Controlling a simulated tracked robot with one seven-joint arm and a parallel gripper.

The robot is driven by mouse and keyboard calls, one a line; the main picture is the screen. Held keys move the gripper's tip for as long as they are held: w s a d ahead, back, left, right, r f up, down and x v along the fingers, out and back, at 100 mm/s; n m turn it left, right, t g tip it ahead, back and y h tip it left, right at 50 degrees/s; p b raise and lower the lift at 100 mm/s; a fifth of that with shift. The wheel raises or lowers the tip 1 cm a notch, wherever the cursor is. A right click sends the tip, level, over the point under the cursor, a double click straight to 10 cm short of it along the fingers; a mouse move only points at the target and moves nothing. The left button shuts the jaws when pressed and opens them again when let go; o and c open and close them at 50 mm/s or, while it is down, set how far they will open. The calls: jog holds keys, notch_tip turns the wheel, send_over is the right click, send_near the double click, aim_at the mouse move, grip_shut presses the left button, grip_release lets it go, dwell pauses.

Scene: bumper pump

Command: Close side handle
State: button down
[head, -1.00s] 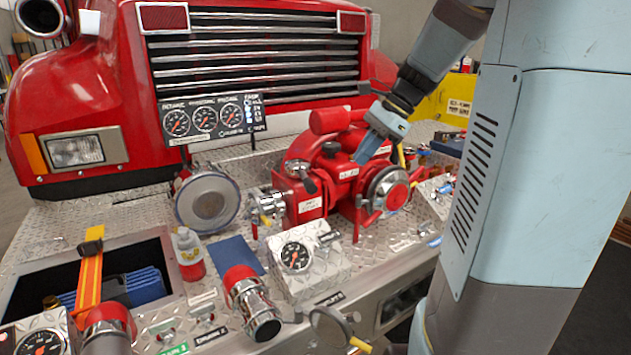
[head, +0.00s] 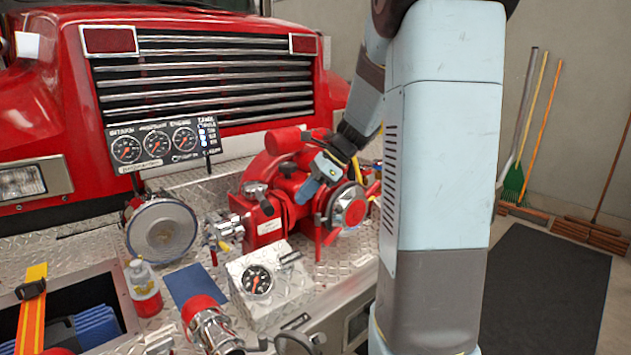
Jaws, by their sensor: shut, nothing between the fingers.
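The red pump (head: 280,195) sits on the diamond-plate bumper in the head view. A valve with a yellow-tipped side handle (head: 222,246) shows on the pump's left side, pointing down. Another red and yellow part (head: 375,188) shows at the pump's right, partly hidden by my arm. My gripper (head: 305,191) is shut and empty, its blue-grey fingers pointing down-left in front of the pump body, just left of the round chrome cap (head: 348,206). I cannot tell whether the fingers touch the pump.
A gauge box (head: 262,282), a red-capped fitting (head: 212,325) and a bottle (head: 143,288) stand in front of the pump. A three-dial panel (head: 160,145) is behind. Brooms (head: 520,150) lean on the wall at right, beside open floor with a dark mat (head: 545,290).

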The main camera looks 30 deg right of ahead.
jog(key=shift+w+a+f, duration=0.2)
jog(key=shift+a+f, duration=0.1)
jog(key=shift+a, duration=0.5)
jog(key=shift+w+a+f, duration=0.25)
jog(key=shift+a, duration=0.5)
jog(key=shift+w+a+f, duration=0.2)
jog(key=shift+a+f, duration=0.1)
jog(key=shift+a, duration=0.5)
